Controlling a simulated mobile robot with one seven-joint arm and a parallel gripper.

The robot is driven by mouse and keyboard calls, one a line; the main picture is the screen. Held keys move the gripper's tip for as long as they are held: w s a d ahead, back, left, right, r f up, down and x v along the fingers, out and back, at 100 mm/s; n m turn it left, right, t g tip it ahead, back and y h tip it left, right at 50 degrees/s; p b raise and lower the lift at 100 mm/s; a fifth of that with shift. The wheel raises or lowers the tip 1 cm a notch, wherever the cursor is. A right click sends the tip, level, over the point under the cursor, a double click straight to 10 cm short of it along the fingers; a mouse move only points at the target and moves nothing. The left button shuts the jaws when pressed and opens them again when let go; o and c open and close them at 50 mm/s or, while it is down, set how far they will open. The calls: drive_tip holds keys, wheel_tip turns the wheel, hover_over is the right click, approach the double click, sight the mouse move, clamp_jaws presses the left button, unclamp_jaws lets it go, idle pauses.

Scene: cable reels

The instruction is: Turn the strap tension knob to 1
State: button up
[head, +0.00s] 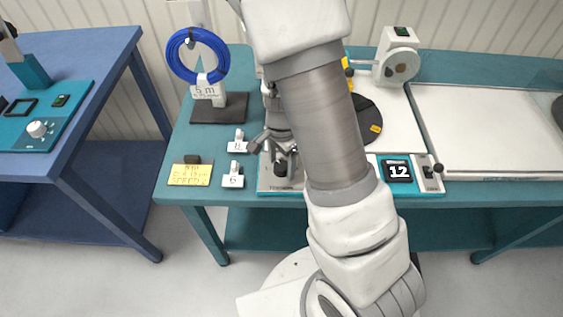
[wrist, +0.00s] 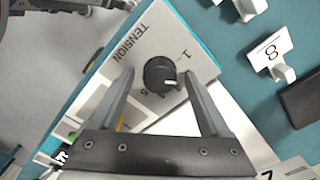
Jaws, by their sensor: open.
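The strap tension knob (wrist: 160,74) is a black round knob on a light panel marked TENSION in the wrist view. A white pointer line on it points to the right, slightly downward in that view. A "1" mark shows up and right of the knob; the pointer is not at it. My gripper (wrist: 158,80) is open, with one finger on each side of the knob and visible gaps between. In the head view my gripper (head: 279,150) is over the panel's left end, with the knob (head: 281,168) partly hidden beneath it.
Labelled white hooks (head: 233,177) and a yellow note (head: 190,174) lie left of the panel. A blue cable coil (head: 198,56) hangs on a stand behind. A blue table (head: 60,168) with a white dial stands at left. My arm hides the middle.

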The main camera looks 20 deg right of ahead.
clamp_jaws()
drive_tip(key=shift+n, duration=0.4)
drive_tip(key=n+b, duration=0.1)
drive_tip(key=n, duration=0.2)
drive_tip(key=shift+n+b, duration=0.6)
drive_tip(key=shift+n, duration=1.5)
unclamp_jaws()
